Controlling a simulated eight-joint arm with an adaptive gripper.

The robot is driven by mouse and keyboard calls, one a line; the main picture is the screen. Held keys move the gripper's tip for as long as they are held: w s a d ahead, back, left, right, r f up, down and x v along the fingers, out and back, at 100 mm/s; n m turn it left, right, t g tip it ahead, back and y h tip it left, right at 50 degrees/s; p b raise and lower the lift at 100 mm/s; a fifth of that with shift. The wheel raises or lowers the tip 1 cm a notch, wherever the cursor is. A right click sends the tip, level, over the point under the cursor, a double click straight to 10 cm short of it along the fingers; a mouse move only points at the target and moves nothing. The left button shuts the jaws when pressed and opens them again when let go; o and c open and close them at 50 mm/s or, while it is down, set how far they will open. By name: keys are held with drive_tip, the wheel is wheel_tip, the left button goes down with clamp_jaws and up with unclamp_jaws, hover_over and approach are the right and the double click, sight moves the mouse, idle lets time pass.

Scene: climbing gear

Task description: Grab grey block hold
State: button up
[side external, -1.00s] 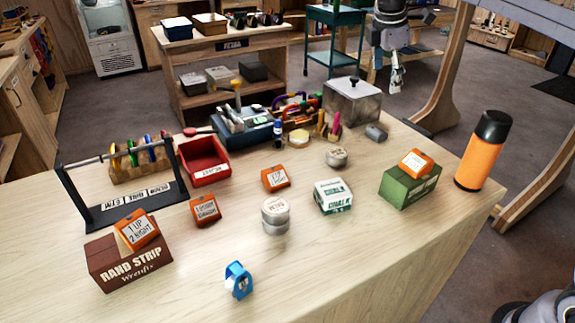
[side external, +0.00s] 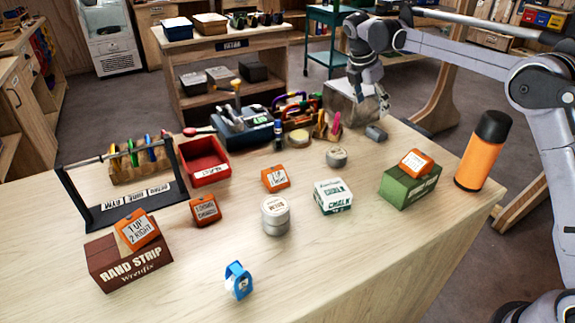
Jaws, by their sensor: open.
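A small grey block (side external: 376,133) lies on the wooden table near its far right edge. It looks like the grey block hold. My gripper (side external: 374,112) points down just above and behind it, overlapping the metal box in the picture. The gripper is open, and nothing shows between its fingers. I cannot tell exactly how far it is from the block.
A metal box (side external: 342,108) stands just left of the block, partly hidden by my gripper. Brushes (side external: 329,128) and a round tin (side external: 336,157) are nearby. A green box (side external: 409,187) and an orange bottle (side external: 482,152) stand to the right. The front-right tabletop is clear.

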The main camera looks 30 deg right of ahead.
sight(377, 129)
drive_tip(key=x, duration=0.9)
drive_tip(key=shift+d+f, duration=0.25)
drive_tip(key=shift+d, duration=0.15)
drive_tip(key=c, duration=1.2)
